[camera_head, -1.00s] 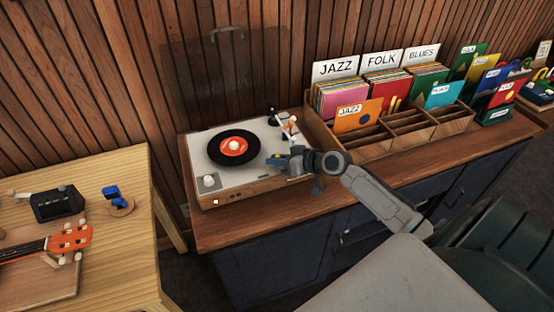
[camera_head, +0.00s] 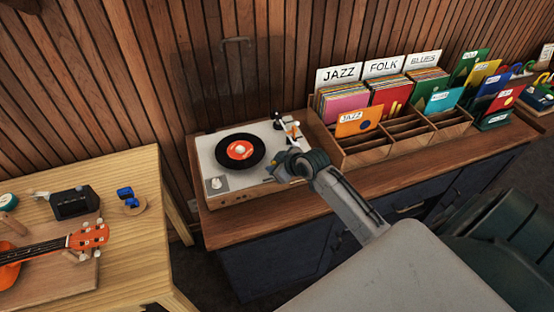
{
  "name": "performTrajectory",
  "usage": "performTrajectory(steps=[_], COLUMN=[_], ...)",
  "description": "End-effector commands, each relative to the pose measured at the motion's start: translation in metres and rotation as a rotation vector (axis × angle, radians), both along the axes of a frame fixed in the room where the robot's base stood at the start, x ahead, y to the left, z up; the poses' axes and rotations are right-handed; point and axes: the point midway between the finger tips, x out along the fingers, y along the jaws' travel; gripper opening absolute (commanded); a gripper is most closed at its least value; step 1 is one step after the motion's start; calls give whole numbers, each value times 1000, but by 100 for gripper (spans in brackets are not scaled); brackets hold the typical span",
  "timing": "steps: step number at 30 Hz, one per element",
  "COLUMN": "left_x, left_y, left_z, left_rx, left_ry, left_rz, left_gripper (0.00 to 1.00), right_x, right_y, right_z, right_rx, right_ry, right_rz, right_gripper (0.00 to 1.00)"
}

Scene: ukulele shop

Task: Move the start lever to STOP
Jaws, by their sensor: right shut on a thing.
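The turntable (camera_head: 232,185) sits on the wooden cabinet with a black record (camera_head: 226,147) with an orange label (camera_head: 240,150) on its platter. A white tonearm (camera_head: 291,128) is at its back right. My right gripper (camera_head: 274,172) is at the right front part of the deck, its jaws shut on the start lever. The lever itself is hidden by the gripper, so its exact position and any STOP mark cannot be read. My left gripper is out of view.
A record rack (camera_head: 365,157) with JAZZ, FOLK and BLUES dividers stands right of the turntable. A wooden table (camera_head: 140,255) with an orange ukulele (camera_head: 88,237) is at the left. Bare cabinet top (camera_head: 235,230) lies in front of the turntable.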

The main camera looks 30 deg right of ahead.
Motion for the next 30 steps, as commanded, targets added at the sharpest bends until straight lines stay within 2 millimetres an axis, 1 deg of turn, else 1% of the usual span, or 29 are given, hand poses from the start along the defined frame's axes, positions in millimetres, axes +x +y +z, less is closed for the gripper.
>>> performTrajectory(steps=[1,9,16,26,27,29,30], left_x=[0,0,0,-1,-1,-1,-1], left_y=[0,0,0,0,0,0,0], left_z=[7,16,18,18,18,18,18], left_rx=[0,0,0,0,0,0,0], left_ry=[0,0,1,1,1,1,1], left_rz=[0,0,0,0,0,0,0], left_gripper=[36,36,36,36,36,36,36], right_x=[1,2,2,2,2,2,2], right_y=[3,6,6,6,6,6,6], right_z=[3,0,-1,-2,-2,-2,-2], right_rx=[-25,-138,-172,-175,-174,-174,-174], right_ry=[7,32,40,41,41,41,41], right_rz=[0,1,1,1,0,0,0], right_gripper=[0,0,0,0,18,30,38])
